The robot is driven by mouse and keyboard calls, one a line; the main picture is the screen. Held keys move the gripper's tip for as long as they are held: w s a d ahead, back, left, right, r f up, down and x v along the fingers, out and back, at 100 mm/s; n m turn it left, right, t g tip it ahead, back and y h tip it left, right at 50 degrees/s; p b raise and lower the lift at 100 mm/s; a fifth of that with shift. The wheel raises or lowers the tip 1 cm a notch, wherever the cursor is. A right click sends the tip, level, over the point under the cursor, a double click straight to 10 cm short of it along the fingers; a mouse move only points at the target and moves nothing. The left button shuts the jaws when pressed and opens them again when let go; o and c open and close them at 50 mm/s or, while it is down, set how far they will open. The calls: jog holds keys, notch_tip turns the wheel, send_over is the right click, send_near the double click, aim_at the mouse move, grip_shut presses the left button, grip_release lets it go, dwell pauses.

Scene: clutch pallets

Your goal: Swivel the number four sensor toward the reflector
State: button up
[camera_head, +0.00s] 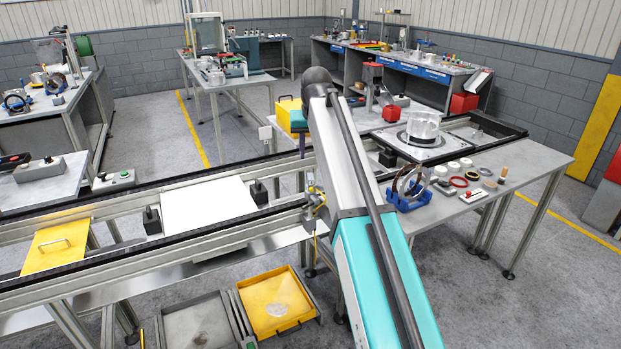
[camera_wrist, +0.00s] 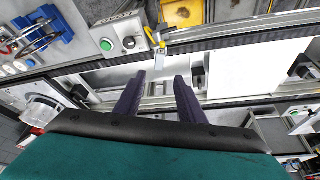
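A small sensor-like fitting with a yellow part and a pale tab (camera_wrist: 158,42) is on the near conveyor rail in the wrist view. A brass-coloured fitting with a yellow cable, apparently the same one, shows in the head view (camera_head: 317,201), close beside my arm. I cannot read a number on it, and I cannot identify the reflector. My gripper (camera_wrist: 159,82) is open and empty, its two dark purple fingers apart below the fitting in the picture and not touching it. In the head view my gripper (camera_head: 301,148) is mostly hidden behind my arm.
The conveyor holds a white plate (camera_head: 208,206) and a yellow plate with a handle (camera_head: 57,246). A button box (camera_wrist: 117,44) stands near the fitting. A bench at right carries blue fixtures (camera_head: 408,193). A yellow drawer (camera_head: 275,302) is below.

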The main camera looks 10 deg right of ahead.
aim_at(312, 176)
jog(key=shift+p+x, duration=1.7)
jog(key=shift+x, duration=5.2)
grip_shut()
jog(key=shift+n, duration=0.4)
jog(key=shift+d+n+y+b, duration=0.2)
jog(key=shift+n+y+b, duration=0.55)
jog(key=shift+n, duration=1.05)
grip_release()
